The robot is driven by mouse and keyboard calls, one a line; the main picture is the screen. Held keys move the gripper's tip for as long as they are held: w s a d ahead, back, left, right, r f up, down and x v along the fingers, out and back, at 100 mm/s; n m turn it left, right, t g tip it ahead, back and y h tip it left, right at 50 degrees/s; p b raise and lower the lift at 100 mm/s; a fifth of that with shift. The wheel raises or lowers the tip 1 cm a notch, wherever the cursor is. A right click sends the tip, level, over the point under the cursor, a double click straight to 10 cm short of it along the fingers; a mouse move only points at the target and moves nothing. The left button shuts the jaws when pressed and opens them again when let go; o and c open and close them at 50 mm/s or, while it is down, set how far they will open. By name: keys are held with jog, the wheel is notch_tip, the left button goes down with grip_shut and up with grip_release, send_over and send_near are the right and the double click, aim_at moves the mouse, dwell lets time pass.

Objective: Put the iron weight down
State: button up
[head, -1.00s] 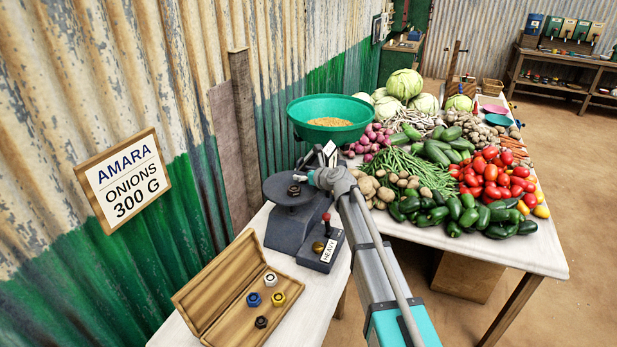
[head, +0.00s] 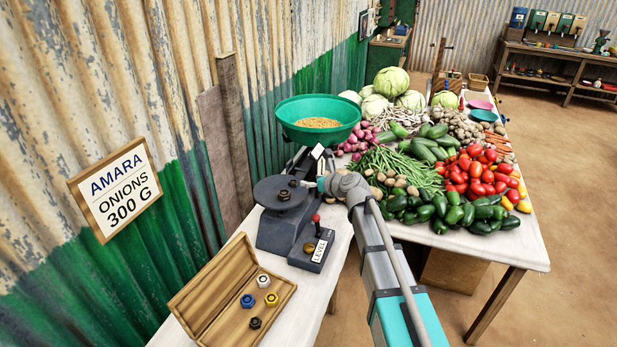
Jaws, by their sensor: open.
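A dark hexagonal weight, by its look the iron weight (head: 284,195), sits on the round dark plate (head: 266,190) of the balance (head: 283,231). My gripper (head: 321,184) is just right of the plate, open and apart from the weight. Its fingers are small here and partly hidden by my wrist. The sign on the balance (head: 319,251) reads LEVEL. The green basin (head: 345,109) with grain stands at the far side of the balance.
An open wooden box (head: 210,290) at the near end of the table holds white, blue, brass and black weights. Vegetables, such as green peppers (head: 478,214), crowd the right of my arm. A corrugated wall with an onions sign (head: 118,190) stands at left.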

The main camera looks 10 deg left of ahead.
jog(key=shift+v, duration=0.95)
jog(key=s+d+f+n+g+h, duration=0.2)
jog(key=s+d+f+n+h, duration=0.1)
jog(key=s+d+n, duration=0.5)
jog(key=s+d+f+n+g+h, duration=0.3)
jog(key=s+d+n, duration=0.5)
jog(key=d, duration=0.6)
jog(key=s+d+f+n+g+h, duration=0.3)
jog(key=s+d+f+n+h, duration=0.2)
jog(key=s+d+n, duration=0.4)
jog(key=d+n, duration=0.1)
jog(key=d, duration=0.1)
jog(key=shift+d+f, duration=0.3)
jog(key=shift+d, duration=0.1)
jog(key=shift+r+p, duration=0.1)
jog(key=shift+p, duration=0.2)
